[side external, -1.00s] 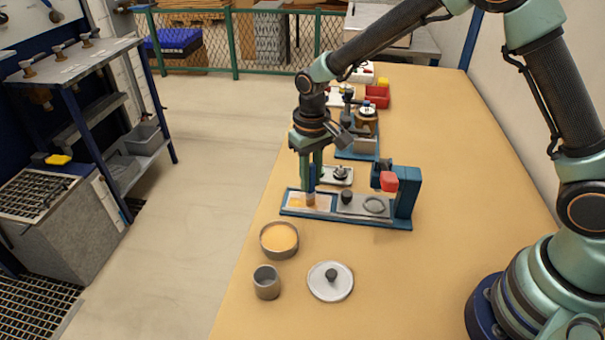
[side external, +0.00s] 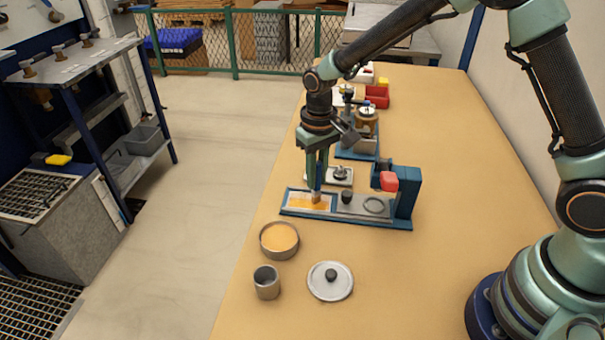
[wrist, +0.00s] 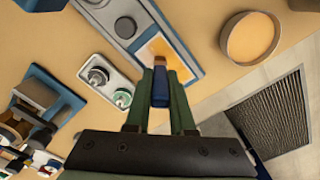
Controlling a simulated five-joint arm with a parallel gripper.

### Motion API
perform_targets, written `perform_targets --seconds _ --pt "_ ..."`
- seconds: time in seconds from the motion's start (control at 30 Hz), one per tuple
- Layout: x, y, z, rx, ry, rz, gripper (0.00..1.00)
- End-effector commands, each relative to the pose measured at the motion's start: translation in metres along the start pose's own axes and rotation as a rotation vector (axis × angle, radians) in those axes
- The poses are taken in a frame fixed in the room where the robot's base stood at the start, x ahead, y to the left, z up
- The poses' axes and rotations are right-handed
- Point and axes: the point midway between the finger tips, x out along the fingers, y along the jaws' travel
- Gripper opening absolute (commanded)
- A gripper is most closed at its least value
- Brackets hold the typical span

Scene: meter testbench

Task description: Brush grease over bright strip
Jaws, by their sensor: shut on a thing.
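My gripper (side external: 317,170) is shut on a brush with a blue handle (wrist: 160,88) and points down over the blue-framed fixture (side external: 376,221). The brush tip (side external: 316,197) is at the right part of the bright strip (side external: 297,198), and seems to touch it. Orange-yellow grease (side external: 309,206) lies smeared along the lower part of the strip; it also shows in the wrist view (wrist: 155,48). A round tub of grease (side external: 279,239) stands open in front of the fixture, and it also shows in the wrist view (wrist: 251,38).
A grey cup (side external: 266,282) and a round lid with a dark knob (side external: 330,281) stand near the front. A small tray (side external: 343,177) with metal parts lies just behind the fixture. A post with a red block (side external: 389,181) rises at its right end.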

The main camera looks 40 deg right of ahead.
Motion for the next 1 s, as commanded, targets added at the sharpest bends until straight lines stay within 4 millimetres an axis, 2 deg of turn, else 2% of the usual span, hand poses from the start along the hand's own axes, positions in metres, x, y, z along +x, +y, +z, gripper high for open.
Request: perform_targets --seconds 0.73,0.83,1.0 --pt "0.001 -0.049 -0.048 -0.001 0.001 0.000 0.00" --pt "0.001 -0.041 -0.054 0.002 0.000 0.000 0.00" --pt "0.000 -0.030 -0.042 0.001 -0.002 0.001 0.00"
